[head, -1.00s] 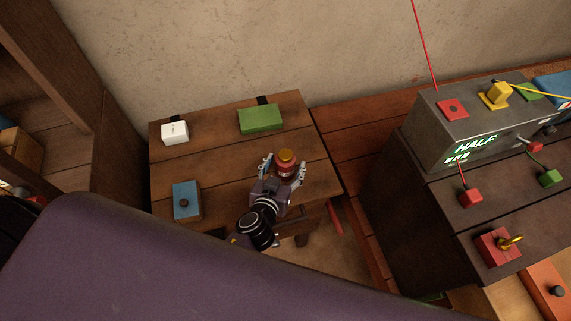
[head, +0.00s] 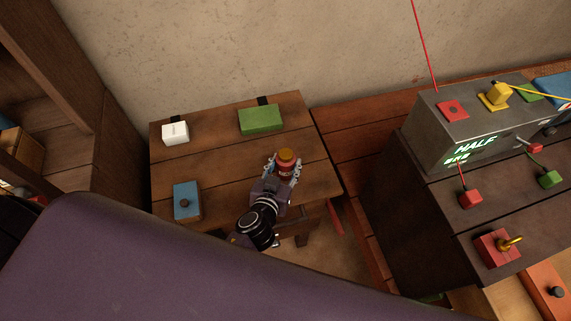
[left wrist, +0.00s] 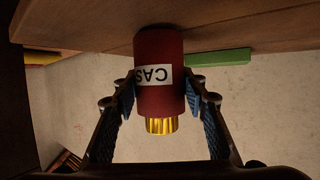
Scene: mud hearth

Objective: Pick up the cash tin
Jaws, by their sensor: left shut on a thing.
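The cash tin (head: 286,165) is a red cylinder with a gold cap, standing on the small wooden table (head: 225,155) near its right side. In the left wrist view the cash tin (left wrist: 158,90) appears upside down, with a white label reading "CAS". My left gripper (head: 283,172) is shut on the tin. In the left wrist view the fingers of my left gripper (left wrist: 160,95) lie on both sides of it, with blue pads against its sides. The tin's base seems to be on the tabletop. My right gripper is not in view.
A green block (head: 261,119), a white box (head: 175,133) and a blue box with a dark knob (head: 187,201) sit on the same table. A grey console reading "HALF" (head: 470,125) stands at the right on a dark cabinet. A wall is behind.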

